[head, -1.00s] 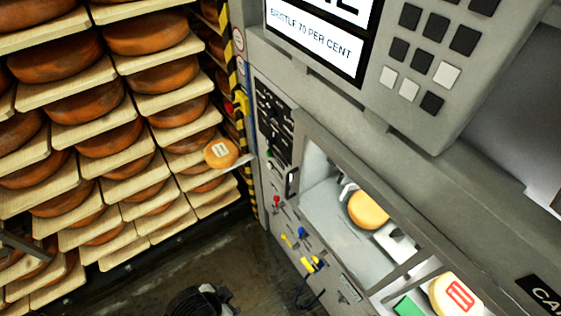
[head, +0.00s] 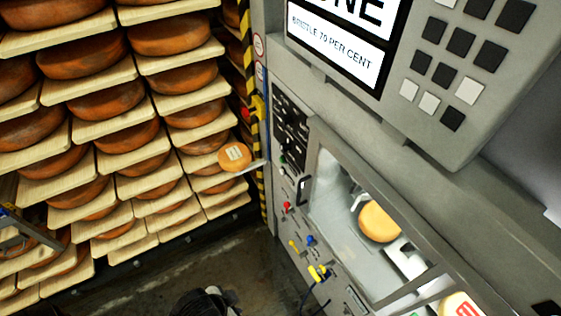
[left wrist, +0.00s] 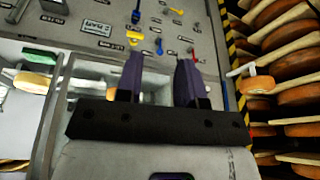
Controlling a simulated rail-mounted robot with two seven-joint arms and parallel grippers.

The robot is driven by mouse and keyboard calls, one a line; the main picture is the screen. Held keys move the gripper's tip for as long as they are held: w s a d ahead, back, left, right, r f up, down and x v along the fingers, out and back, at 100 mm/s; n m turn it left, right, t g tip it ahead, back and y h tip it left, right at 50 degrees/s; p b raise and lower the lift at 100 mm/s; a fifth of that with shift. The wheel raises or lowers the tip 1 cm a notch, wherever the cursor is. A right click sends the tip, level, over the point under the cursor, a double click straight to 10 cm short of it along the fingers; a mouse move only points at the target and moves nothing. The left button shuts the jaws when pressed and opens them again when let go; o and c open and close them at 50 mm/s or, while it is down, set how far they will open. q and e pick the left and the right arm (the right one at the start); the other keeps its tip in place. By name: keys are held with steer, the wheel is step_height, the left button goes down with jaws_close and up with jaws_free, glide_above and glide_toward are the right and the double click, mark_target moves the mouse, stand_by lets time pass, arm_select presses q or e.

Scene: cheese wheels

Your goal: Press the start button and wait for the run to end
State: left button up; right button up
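The machine's display (head: 340,48) shows large letters ending in "NE", cut off at the top, above "BRISTLE 70 PER CENT". Its keypad (head: 461,42) has dark and pale keys. An orange cheese wheel (head: 379,222) lies in the machine's lit window. Red (head: 286,207), blue (head: 310,240) and yellow (head: 318,272) controls sit on the panel; I cannot tell which control is the start button. My left gripper (left wrist: 160,78) is open and empty in the left wrist view, its dark fingers in front of the machine. My right gripper is not in view.
Shelves (head: 90,157) of cheese wheels fill the left. A labelled cheese (head: 234,156) sits on a ledge by the striped post. A red knob (head: 246,113) is on a yellow mount there. Bare floor (head: 200,260) lies between shelves and machine.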

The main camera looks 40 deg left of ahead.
arm_select(q)
jaws_close()
stand_by(1.3)
